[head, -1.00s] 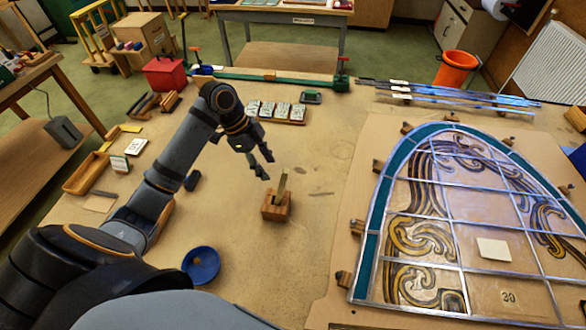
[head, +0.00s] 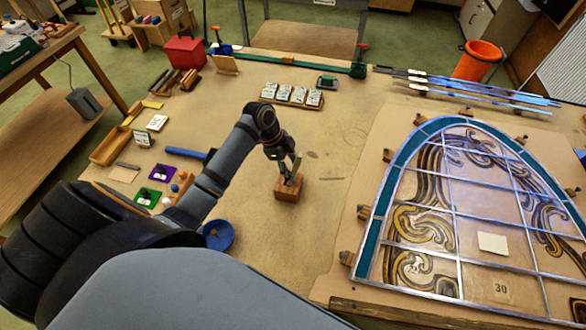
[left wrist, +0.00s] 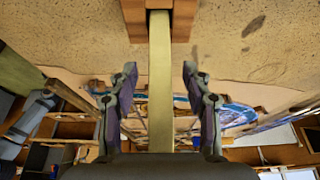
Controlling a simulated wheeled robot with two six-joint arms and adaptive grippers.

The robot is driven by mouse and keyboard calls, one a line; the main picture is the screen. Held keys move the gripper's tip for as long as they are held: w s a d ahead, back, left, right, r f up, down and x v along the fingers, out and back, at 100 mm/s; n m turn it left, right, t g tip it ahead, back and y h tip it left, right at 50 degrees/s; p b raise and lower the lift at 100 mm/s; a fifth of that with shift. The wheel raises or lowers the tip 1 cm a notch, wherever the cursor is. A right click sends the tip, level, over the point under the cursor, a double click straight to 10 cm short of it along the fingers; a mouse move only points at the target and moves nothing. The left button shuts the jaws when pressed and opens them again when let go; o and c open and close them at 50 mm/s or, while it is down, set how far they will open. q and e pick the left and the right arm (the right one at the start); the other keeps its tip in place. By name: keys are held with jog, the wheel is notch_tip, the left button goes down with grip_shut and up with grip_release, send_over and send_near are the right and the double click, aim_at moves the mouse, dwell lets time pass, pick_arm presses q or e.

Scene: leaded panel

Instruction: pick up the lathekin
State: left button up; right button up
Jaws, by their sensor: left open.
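The lathekin (left wrist: 160,85) is a flat, pale olive strip standing in a small wooden block (head: 289,190) on the bench. In the left wrist view the same block (left wrist: 132,20) is at the top, with the strip running down from it. My left gripper (left wrist: 160,78) is open, one finger on each side of the strip, with a gap showing on both sides. In the head view my left gripper (head: 290,170) is just above the block and hides much of the strip. My right gripper is not in view.
The leaded panel (head: 492,243) lies on a board to the right. A blue bowl (head: 218,235) is near my left arm. A blue bar (head: 186,153) and small coloured items lie left. A tray of cards (head: 291,96) is behind. Bench right of the block is clear.

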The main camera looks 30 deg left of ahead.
aim_at(298, 158)
pick_arm(q)
jog(key=shift+w+d+f, duration=0.1)
jog(key=shift+d+f, duration=0.15)
jog(key=shift+f, duration=0.25)
jog(key=shift+a, duration=0.1)
grip_shut()
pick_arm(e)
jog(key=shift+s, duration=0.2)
pick_arm(q)
jog(key=shift+r, duration=0.15)
jog(key=shift+r+b, duration=0.3)
jog(key=shift+b, duration=0.05)
jog(key=r, duration=0.1)
jog(key=d+r+b, duration=0.1)
jog(key=r, duration=0.1)
jog(key=r+b, duration=0.1)
jog(key=r, duration=0.1)
jog(key=shift+w+d+r, duration=0.15)
jog(key=shift+w+r, duration=0.1)
jog(key=s+a+b, duration=0.3)
jog(key=a+b, duration=0.2)
jog(key=a, duration=0.8)
jog(key=shift+s+a+r, duration=0.3)
jog(key=shift+s, duration=0.05)
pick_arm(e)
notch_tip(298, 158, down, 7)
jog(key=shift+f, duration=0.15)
